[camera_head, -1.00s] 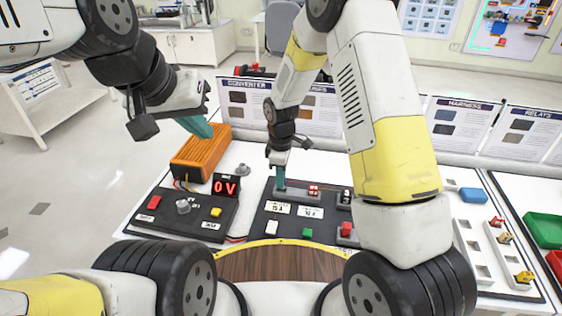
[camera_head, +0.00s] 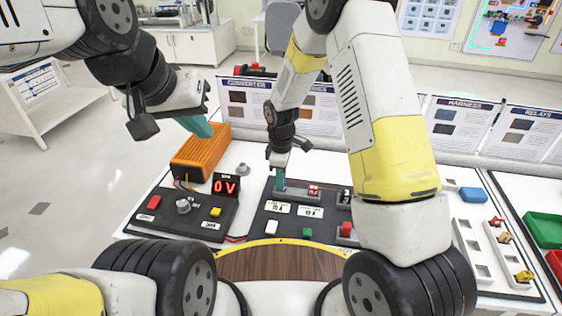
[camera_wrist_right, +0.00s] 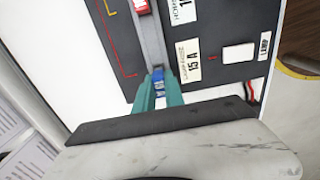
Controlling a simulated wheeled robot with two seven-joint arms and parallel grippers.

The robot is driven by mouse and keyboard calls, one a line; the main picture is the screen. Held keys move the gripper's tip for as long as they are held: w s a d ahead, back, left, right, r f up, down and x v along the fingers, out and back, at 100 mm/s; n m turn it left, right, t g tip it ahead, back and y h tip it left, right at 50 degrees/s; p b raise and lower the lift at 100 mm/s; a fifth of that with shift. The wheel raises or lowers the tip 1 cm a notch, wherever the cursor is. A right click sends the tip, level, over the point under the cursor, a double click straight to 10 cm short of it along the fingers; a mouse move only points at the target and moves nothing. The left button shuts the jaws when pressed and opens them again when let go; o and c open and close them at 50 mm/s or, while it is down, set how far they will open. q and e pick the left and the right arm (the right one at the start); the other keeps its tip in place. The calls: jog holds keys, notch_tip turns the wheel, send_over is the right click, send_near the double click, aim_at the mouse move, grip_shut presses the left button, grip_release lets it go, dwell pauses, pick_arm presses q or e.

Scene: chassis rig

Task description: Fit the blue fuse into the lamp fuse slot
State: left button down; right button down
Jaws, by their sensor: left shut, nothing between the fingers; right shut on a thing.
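The blue fuse (camera_wrist_right: 158,76) shows in the right wrist view between the teal fingertips of my right gripper (camera_wrist_right: 158,88). It is at the end of a grey fuse holder (camera_wrist_right: 151,42), beside the 15 A label (camera_wrist_right: 188,62). How deep it sits is hidden by the fingers. In the head view my right gripper (camera_head: 280,182) points down at the left end of the grey holder (camera_head: 297,190); the fuse cannot be made out there. My left gripper (camera_head: 201,128) is shut and empty, raised near the orange converter.
A red fuse (camera_head: 314,190) sits at the holder's other end. The black panel also carries a white switch (camera_head: 271,227), marked LAMP in the wrist view, and a green one (camera_head: 307,232). The orange converter (camera_head: 199,150) and 0 V display (camera_head: 226,185) stand left.

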jog(key=shift+f, duration=0.9)
jog(key=c, duration=1.3)
grip_release()
jog(key=shift+c, duration=0.2)
jog(key=shift+r, duration=0.15)
notch_tip(320, 180, up, 8)
jog(key=shift+f, duration=0.2)
